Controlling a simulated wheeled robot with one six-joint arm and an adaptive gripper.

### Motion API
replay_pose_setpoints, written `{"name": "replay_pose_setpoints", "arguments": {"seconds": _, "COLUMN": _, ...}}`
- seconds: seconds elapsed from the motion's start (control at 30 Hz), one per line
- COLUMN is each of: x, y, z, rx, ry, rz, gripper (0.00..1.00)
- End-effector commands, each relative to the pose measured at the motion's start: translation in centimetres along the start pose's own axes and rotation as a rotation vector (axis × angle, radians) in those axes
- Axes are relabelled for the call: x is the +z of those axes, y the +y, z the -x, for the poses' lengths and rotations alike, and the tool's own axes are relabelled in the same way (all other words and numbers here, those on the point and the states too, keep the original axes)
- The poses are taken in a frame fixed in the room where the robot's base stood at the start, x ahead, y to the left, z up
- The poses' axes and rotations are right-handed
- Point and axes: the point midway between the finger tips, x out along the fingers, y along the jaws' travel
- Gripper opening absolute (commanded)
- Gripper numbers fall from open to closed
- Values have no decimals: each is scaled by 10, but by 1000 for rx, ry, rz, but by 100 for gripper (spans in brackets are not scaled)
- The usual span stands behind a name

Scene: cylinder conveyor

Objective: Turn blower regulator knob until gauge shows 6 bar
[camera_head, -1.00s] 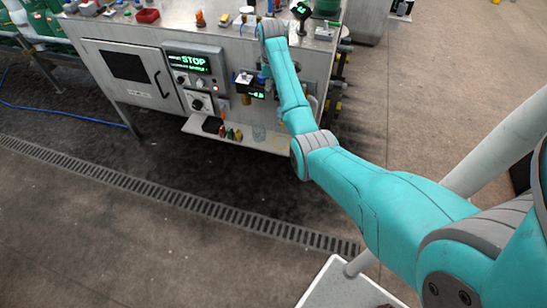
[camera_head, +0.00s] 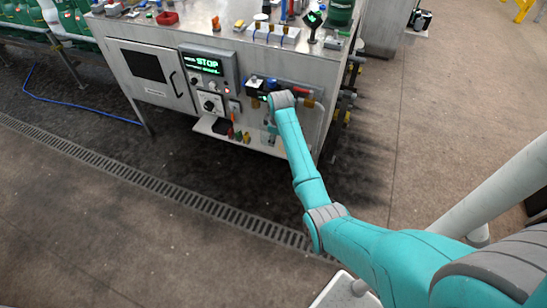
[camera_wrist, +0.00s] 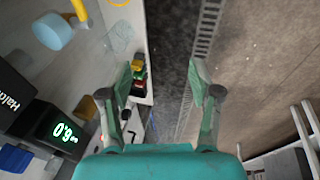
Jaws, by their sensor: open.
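In the wrist view, my gripper (camera_wrist: 162,85) is open and empty, its two fingers spread wide. The black gauge unit (camera_wrist: 60,128) is left of the fingers, its lit green digits tilted; I cannot tell whether they read 6.0 or 0.9. A light-blue round cylinder (camera_wrist: 52,30) on a yellow stem stands at the upper left, apart from the fingers. I cannot tell whether it is the regulator knob. In the head view, the gauge unit (camera_head: 257,88) is on the bench front beside my wrist, which hides my gripper.
The control box (camera_head: 208,67) shows STOP. The bench shelf (camera_wrist: 146,98) with several small coloured items lies close to the left finger; the shelf also shows in the head view (camera_head: 207,127). The floor (camera_head: 150,230) before the bench is clear.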

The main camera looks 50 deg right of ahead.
Motion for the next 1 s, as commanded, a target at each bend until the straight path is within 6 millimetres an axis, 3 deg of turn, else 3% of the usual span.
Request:
{"name": "replay_pose_setpoints", "arguments": {"seconds": 0.3, "x": 5, "y": -45, "z": -27, "rx": 42, "ry": 43, "rz": -26, "gripper": 63}}
{"name": "replay_pose_setpoints", "arguments": {"seconds": 0.5, "x": 8, "y": -63, "z": -35, "rx": 61, "ry": 64, "rz": -40, "gripper": 63}}
{"name": "replay_pose_setpoints", "arguments": {"seconds": 1.0, "x": 9, "y": -70, "z": -38, "rx": 69, "ry": 73, "rz": -46, "gripper": 63}}
